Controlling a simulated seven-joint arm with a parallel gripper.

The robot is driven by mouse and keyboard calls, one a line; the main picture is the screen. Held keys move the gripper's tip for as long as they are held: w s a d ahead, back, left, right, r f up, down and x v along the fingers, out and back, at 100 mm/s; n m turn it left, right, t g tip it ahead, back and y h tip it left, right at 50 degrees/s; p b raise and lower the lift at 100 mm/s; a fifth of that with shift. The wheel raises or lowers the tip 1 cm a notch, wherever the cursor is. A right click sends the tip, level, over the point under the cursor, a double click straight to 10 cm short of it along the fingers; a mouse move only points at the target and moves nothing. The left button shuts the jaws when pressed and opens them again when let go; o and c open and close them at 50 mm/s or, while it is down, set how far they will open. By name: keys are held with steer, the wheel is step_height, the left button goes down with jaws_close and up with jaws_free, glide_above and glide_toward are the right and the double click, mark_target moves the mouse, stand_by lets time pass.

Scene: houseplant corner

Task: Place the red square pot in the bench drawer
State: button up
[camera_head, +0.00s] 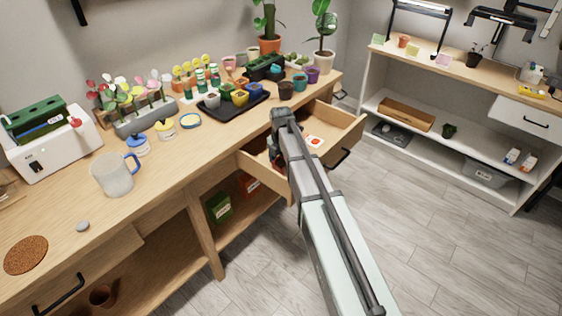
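The bench drawer (341,121) is pulled open at the right part of the wooden bench. My arm reaches over it from the lower right. My gripper (276,150) is mostly hidden behind my own arm link, low at the left part of the drawer; whether its fingers are open or shut does not show. A small bit of red and dark shows beside the arm there, too covered to tell what it is. I cannot make out the red square pot clearly anywhere. A small white packet with a red mark (314,141) lies in the drawer.
A black tray (221,113) with several small pots stands on the bench behind the drawer. A dark pot (286,89) and a purple pot (312,75) stand near the bench's right end. The floor at right is clear.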

mark_target(281, 163)
steer(key=shift+o, duration=1.1)
steer(key=shift+r, duration=0.1)
step_height(281, 163, up, 12)
steer(key=shift+c, duration=0.5)
stand_by(0.6)
